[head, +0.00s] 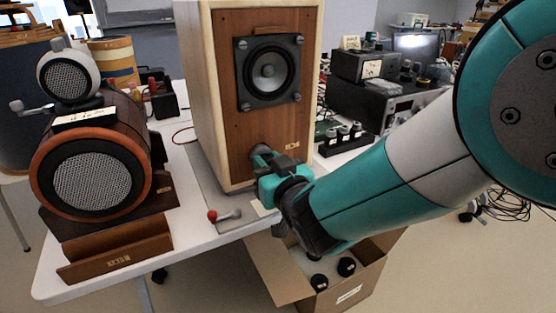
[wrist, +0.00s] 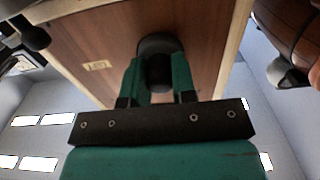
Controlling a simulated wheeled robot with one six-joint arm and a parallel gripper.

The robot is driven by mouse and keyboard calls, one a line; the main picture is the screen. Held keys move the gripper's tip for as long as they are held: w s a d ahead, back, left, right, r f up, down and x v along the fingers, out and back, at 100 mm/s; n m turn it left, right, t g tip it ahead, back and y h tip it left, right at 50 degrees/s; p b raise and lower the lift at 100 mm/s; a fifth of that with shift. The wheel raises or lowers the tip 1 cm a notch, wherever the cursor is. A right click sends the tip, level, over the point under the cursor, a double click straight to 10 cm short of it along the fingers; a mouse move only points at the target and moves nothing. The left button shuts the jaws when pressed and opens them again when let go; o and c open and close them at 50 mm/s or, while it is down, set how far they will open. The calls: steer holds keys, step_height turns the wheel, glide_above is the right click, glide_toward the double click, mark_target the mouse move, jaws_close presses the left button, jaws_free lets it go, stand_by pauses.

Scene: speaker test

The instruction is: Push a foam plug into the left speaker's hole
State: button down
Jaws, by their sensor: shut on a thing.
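A tall wooden speaker (head: 222,130) stands on the table in the middle of the head view, its round driver above and a dark round hole (head: 261,150) low on its front. My gripper (head: 266,163) is at that hole. In the wrist view my gripper (wrist: 158,78) has its two teal fingers on either side of a black foam plug (wrist: 158,72) and is shut on it. The plug lines up with the dark hole rim (wrist: 158,43) behind it. How far the plug is inside the hole is hidden.
A round brown speaker (head: 95,172) with a small white one (head: 68,76) on top stands at the left. A red-knobbed lever (head: 226,215) lies on the white table (head: 195,245). An open cardboard box (head: 281,272) below holds black plugs (head: 346,266). Electronics (head: 372,100) stand behind right.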

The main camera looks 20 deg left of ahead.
stand_by(0.3)
steer(key=c, duration=0.8)
jaws_free()
steer(key=shift+c, duration=0.2)
